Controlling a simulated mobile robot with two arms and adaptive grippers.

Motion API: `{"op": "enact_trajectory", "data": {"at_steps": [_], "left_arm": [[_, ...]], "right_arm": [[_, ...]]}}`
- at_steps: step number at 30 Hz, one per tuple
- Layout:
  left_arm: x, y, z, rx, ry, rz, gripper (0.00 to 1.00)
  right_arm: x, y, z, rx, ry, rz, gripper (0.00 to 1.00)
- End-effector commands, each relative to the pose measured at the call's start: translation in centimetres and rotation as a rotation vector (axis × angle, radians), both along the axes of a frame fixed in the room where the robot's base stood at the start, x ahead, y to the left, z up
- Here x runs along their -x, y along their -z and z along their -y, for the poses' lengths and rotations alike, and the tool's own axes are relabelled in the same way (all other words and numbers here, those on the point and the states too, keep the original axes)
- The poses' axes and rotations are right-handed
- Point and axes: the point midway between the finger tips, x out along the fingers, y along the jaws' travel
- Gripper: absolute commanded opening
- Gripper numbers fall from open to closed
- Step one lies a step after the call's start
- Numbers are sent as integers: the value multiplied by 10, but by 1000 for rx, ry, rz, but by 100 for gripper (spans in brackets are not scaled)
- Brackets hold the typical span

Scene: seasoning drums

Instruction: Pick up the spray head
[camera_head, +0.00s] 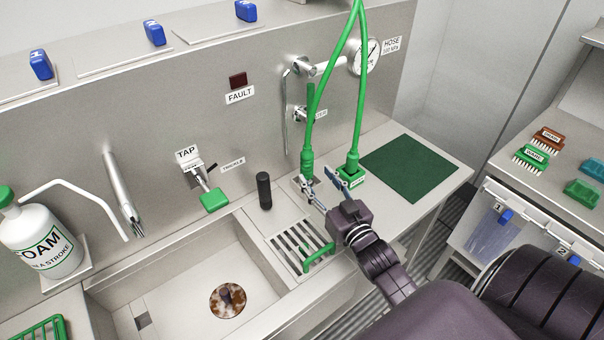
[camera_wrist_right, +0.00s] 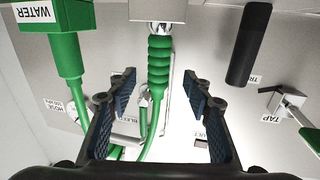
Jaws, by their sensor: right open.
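The spray head, with a ribbed green grip (camera_head: 307,164), stands upright in a metal holder on the counter behind the sink's right end. A green hose rises from its top. In the right wrist view the ribbed grip (camera_wrist_right: 159,62) shows ahead, between the two finger lines and apart from both. My right gripper (camera_head: 323,188) is open and empty, just in front of the holder and right of the grip. Its blue-padded fingers also show in the right wrist view (camera_wrist_right: 160,100). My left gripper is out of view.
A green hose connector in the WATER block (camera_head: 351,179) stands close right of my fingers. A black cylinder (camera_head: 264,190) stands left. The slotted drain (camera_head: 288,240) and sink (camera_head: 175,285) lie in front. A green mat (camera_head: 408,167) lies clear at right.

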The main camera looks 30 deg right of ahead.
Motion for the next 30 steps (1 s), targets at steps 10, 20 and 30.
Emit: {"op": "enact_trajectory", "data": {"at_steps": [10,20,30], "left_arm": [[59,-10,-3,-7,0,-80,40],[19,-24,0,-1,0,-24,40],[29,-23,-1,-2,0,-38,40]], "right_arm": [[-34,-6,5,2,0,0,46],[-71,-6,11,1,0,0,46],[-73,-4,11,1,0,-2,39]]}}
